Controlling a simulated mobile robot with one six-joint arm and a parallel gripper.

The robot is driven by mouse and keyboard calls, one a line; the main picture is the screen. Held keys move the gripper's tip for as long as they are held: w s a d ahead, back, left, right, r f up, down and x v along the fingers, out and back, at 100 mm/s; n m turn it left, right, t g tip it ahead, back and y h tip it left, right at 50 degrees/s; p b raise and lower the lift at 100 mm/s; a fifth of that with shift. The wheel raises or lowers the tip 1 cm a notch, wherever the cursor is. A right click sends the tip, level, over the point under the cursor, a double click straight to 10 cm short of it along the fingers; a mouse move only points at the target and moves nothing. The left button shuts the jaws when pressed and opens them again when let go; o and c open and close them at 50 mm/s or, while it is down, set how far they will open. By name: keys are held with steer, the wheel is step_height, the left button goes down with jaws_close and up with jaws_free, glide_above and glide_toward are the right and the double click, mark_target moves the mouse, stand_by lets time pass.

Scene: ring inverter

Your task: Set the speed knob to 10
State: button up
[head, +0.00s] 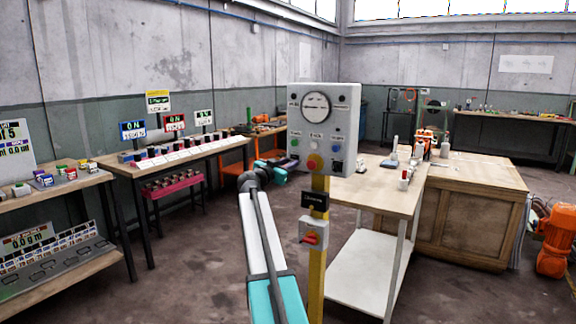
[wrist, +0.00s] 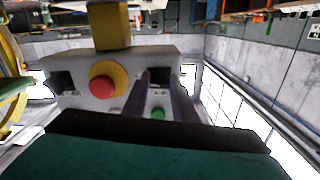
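A light grey control box (head: 348,98) stands on a yellow post, with a round dial (head: 316,106) near its top. My gripper (head: 284,165) is at the box's lower left. In the wrist view, upside down, my gripper (wrist: 159,76) has two dark fingers apart, with the green button (wrist: 157,113) showing between them. Nothing shows held; contact is unclear.
A smaller box with a red-and-yellow switch (head: 311,238) and a black label plate (head: 314,201) are lower on the yellow post (head: 317,275). A wooden-topped table (head: 385,190) stands close behind at right. A bench (head: 190,151) lines the left wall.

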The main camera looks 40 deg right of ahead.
steer(key=c, duration=0.3)
steer(key=shift+a, duration=0.15)
